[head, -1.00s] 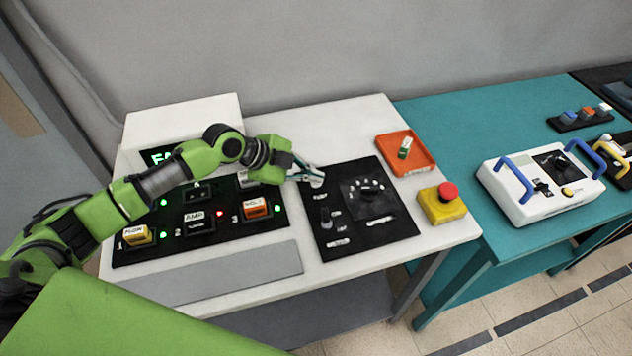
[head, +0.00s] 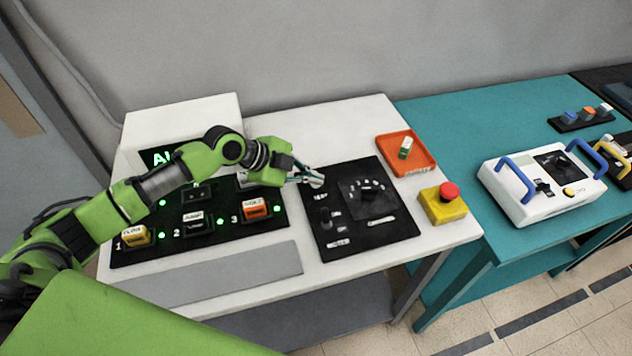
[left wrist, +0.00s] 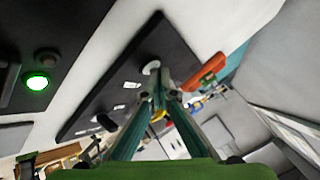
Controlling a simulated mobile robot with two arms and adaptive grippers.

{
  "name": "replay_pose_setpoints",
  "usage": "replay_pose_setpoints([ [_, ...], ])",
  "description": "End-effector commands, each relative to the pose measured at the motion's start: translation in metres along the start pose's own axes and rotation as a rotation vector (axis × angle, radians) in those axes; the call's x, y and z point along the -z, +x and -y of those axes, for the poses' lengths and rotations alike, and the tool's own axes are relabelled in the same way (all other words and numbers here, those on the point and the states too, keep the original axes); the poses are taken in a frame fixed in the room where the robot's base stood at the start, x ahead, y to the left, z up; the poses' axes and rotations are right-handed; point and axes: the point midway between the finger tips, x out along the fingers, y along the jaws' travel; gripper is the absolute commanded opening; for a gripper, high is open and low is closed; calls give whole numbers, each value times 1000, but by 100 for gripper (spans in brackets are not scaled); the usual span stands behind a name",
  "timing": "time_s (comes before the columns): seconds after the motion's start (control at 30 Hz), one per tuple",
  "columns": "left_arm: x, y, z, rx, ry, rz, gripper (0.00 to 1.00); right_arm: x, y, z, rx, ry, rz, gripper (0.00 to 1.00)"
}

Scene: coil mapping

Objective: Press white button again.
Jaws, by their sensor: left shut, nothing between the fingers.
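The white button (left wrist: 151,67) is a small round white disc near the upper edge of the right black panel. My left gripper (head: 318,180) is shut and empty at that panel's upper left corner. In the left wrist view its fingertips (left wrist: 160,95) appear just below the white button; I cannot tell whether they touch it. In the head view the fingertips largely cover the button. The right black panel (head: 385,235) also carries a dial (head: 368,195) and a toggle switch (head: 325,216). My right gripper is not in view.
The left black panel (head: 165,253) has several labelled modules and lit green lamps. A display (head: 158,158) stands behind it, partly covered by my arm. An orange tray (head: 425,160) and a red emergency button (head: 449,191) on a yellow box lie to the right.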

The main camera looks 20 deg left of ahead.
Motion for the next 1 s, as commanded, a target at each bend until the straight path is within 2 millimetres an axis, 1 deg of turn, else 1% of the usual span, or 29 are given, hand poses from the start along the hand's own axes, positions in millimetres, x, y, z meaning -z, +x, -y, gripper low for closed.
replay_pose_setpoints([
  [0.37,8,-11,8,-1,0,1,0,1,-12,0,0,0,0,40],
  [0.77,9,-13,9,-1,0,0,0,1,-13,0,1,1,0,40],
  [1.0,20,-28,20,1,1,0,0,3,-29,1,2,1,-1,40],
])
